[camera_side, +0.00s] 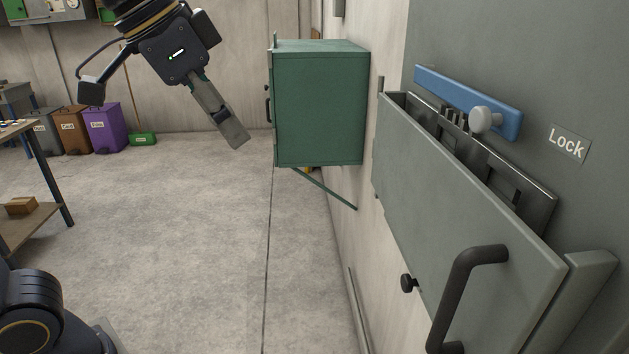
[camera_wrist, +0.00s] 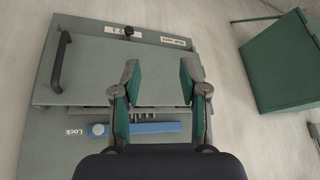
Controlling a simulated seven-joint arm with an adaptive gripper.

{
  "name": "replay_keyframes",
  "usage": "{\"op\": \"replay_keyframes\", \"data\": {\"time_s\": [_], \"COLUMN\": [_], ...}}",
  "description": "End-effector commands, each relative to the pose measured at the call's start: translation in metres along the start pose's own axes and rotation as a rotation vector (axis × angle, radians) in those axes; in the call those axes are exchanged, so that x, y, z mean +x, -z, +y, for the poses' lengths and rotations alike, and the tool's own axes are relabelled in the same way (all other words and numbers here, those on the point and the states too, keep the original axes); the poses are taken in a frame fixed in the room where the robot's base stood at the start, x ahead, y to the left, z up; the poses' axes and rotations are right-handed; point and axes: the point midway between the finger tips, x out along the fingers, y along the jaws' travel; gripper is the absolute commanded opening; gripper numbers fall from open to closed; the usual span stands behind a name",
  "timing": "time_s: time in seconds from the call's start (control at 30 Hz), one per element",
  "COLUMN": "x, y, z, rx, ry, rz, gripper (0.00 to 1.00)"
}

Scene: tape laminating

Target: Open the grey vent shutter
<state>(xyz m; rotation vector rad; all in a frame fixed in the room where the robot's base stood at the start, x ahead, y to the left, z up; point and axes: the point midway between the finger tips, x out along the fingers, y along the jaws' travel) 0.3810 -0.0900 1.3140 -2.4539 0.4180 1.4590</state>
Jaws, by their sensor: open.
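The grey vent shutter (camera_side: 455,190) is a flat panel on the wall at the right of the side view; it also fills the middle of the wrist view (camera_wrist: 90,75). Dark slotted metal (camera_side: 525,195) shows behind its upper edge. It has a black bar handle (camera_side: 465,285) and a small black knob (camera_side: 408,283). A blue bar (camera_side: 435,88) with a pale round knob (camera_side: 483,119) lies above the shutter, beside a "Lock" label (camera_side: 569,144). My gripper (camera_side: 237,141) is open and empty, up in the air and apart from the shutter. Its fingers (camera_wrist: 159,75) overlap the panel in the wrist view.
A green wall cabinet (camera_side: 320,105) stands out from the wall between my gripper and the shutter in the side view. Coloured bins (camera_side: 104,128) stand far back, and a table (camera_side: 30,165) is at the left. The floor (camera_side: 190,230) between is clear.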

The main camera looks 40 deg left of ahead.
Motion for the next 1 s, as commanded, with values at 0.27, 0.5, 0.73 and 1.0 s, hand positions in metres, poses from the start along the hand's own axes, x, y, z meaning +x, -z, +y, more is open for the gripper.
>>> {"op": "replay_keyframes", "data": {"time_s": [0.27,0.5,0.73,1.0], "x": [-0.004,0.02,0.052,0.114], "y": [0.107,0.104,0.098,0.089], "z": [0.15,0.209,0.219,0.237], "rx": [0.404,0.516,0.517,0.516], "ry": [-0.247,-0.321,-0.321,-0.319], "rz": [-0.021,-0.072,-0.074,-0.073], "gripper": [0.43,0.43,0.43,0.43]}}
